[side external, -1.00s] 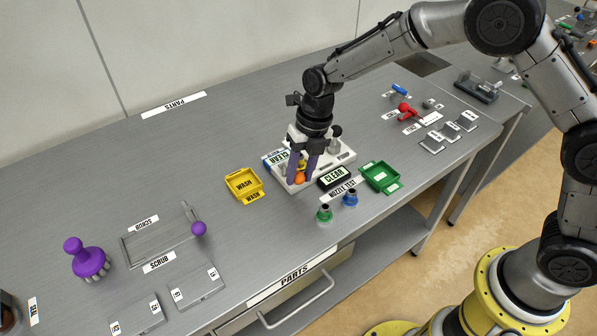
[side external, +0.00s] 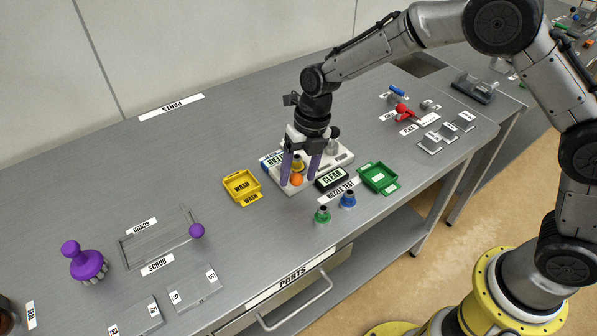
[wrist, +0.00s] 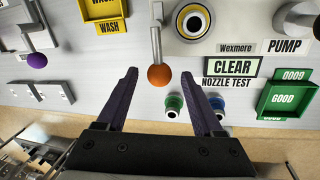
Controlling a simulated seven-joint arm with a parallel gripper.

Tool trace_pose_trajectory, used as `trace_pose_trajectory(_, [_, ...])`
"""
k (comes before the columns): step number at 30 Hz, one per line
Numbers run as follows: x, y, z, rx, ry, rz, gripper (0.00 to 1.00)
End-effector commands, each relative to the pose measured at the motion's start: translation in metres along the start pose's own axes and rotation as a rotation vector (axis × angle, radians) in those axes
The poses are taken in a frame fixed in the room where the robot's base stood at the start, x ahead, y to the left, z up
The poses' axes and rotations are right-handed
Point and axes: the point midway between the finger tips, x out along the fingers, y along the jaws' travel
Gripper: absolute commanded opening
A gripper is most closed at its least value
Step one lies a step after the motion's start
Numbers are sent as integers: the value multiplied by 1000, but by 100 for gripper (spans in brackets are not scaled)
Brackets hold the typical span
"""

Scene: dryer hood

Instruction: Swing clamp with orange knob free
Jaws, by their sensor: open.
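The orange knob (wrist: 159,77) sits at the end of a thin metal clamp arm (wrist: 156,35) in the wrist view. In the side view the knob (side external: 296,180) shows at the front of the white fixture plate (side external: 345,158). My gripper (wrist: 164,72) is open, with its two purple fingers spread on either side of the knob. I see no finger touching it. In the side view my gripper (side external: 299,183) points down over the plate's left end. A yellow-topped part with a dark opening (wrist: 192,21) stands right of the clamp arm.
A yellow WASH tray (side external: 241,185) lies left of the plate and a green GOOD tray (side external: 378,177) right. A CLEAR sign (side external: 331,178) stands close to my fingers. Green (side external: 323,215) and blue (side external: 347,200) nozzles stand in front.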

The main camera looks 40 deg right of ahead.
Motion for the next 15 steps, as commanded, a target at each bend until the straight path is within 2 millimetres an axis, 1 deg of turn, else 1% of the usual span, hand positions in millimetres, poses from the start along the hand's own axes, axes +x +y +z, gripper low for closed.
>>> trace_pose_trajectory(5, [-26,1,1,0,-7,3,68])
trace_pose_trajectory(12, [-79,0,1,0,-7,3,68])
trace_pose_trajectory(15, [-99,0,1,0,-7,3,68])
